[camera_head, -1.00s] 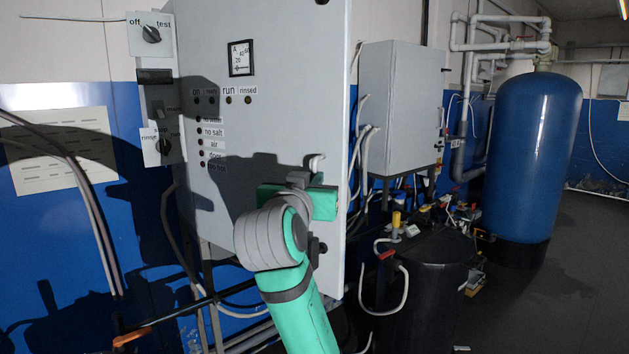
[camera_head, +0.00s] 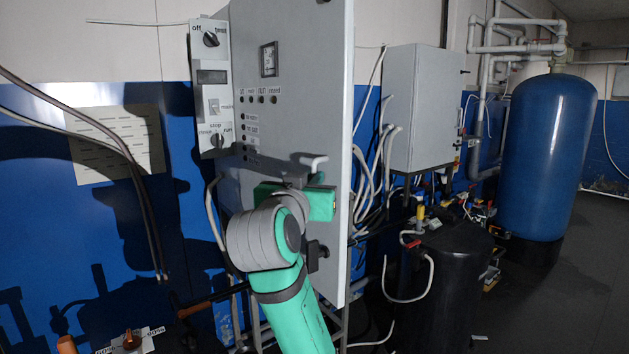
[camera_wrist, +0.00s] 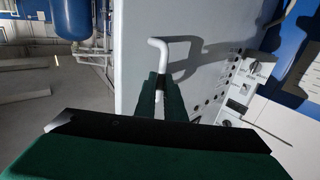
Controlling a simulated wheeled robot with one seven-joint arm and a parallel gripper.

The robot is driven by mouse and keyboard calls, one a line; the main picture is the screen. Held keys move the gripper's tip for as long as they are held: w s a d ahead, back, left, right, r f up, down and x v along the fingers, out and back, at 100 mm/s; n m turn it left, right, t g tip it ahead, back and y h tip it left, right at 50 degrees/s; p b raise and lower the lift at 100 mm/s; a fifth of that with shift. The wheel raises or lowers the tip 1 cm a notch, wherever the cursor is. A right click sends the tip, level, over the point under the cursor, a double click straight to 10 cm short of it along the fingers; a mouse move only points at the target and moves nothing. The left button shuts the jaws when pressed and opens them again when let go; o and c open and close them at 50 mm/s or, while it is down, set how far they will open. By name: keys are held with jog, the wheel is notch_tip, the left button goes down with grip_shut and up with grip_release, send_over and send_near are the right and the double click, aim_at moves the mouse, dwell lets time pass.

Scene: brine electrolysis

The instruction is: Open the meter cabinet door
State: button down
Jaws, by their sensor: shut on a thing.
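The meter cabinet door (camera_head: 308,105) is a tall light grey panel with a small square meter (camera_head: 269,58), rows of indicator dots and labels. Its white bent handle (camera_head: 316,163) is near the right edge, above a dark knob (camera_head: 318,250). In the wrist view the handle (camera_wrist: 157,45) rises from between the fingers of my gripper (camera_wrist: 160,90), which is shut on it. My green and grey wrist covers part of the door's lower half in the head view, and the fingertips are hidden there.
A switch strip (camera_head: 211,100) stands at the door's left. To the right are a grey wall box (camera_head: 415,105) with cables, a black tank (camera_head: 445,275) and a blue tank (camera_head: 547,155). Open floor (camera_head: 590,290) shows at the far right.

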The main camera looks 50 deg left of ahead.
jog(key=shift+s+a+f, duration=0.25)
jog(key=shift+s+a, duration=0.05)
jog(key=shift+a, duration=0.15)
jog(key=c, duration=1.8)
grip_release()
jog(key=shift+s+a+f+y, duration=0.1)
jog(key=shift+s+a+y, duration=0.1)
jog(key=shift+a+y, duration=0.15)
jog(key=shift+c, duration=0.2)
jog(key=v, duration=1.1)
jog(key=shift+w+d+r, duration=0.25)
jog(key=shift+d+r, duration=0.05)
jog(key=shift+r, duration=0.05)
